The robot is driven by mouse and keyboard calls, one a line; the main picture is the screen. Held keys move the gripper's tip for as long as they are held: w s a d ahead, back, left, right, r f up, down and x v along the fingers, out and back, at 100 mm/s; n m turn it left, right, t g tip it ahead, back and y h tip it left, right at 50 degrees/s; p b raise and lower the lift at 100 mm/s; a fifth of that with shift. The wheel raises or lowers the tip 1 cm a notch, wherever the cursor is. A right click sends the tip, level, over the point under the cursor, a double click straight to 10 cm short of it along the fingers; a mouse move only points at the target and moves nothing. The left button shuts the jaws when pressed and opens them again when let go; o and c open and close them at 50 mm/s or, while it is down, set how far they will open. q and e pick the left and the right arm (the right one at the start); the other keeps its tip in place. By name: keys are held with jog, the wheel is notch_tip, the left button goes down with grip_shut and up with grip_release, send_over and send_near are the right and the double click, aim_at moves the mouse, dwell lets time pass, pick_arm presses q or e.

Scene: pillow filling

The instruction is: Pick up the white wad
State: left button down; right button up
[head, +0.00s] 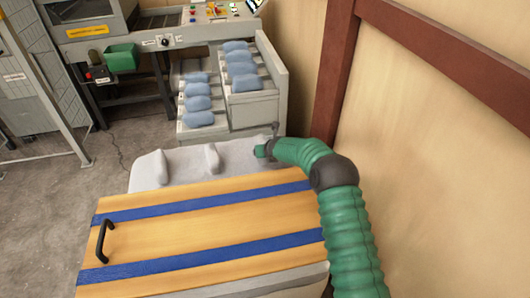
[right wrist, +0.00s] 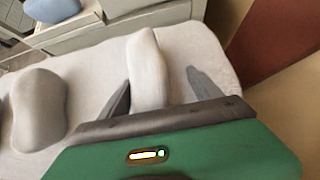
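My right gripper (right wrist: 158,78) is open in the right wrist view, its two dark grey fingers spread. A long white wad (right wrist: 148,62) lies between and beyond the fingers, closer to the left finger; whether that finger touches it I cannot tell. In the head view my right gripper (head: 262,151) is over the right end of a pale grey-white surface (head: 185,163), and the wad there is largely hidden. Another wad (head: 212,157) lies in the middle of that surface and one more (head: 150,170) at its left end. My left gripper is not in view.
A wooden lid or board with blue stripes (head: 200,228) and a black handle (head: 104,240) is in front of the pale surface. Behind it, an open drawer unit (head: 258,108) holds several blue rolls (head: 240,68). A wall with a brown post (head: 335,75) bounds the right side.

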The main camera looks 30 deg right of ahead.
jog(key=shift+x, duration=0.8)
jog(key=shift+w+a+r, duration=0.1)
jog(key=shift+a+r, duration=0.05)
jog(key=shift+a, duration=0.55)
jog(key=shift+w+a, duration=0.1)
jog(key=shift+a, duration=0.05)
jog(key=shift+c, duration=2)
jog(key=shift+d, duration=0.55)
jog(key=c, duration=0.7)
jog(key=shift+a, duration=0.1)
grip_shut()
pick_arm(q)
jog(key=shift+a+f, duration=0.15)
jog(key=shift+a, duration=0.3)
pick_arm(e)
jog(key=shift+a, duration=0.15)
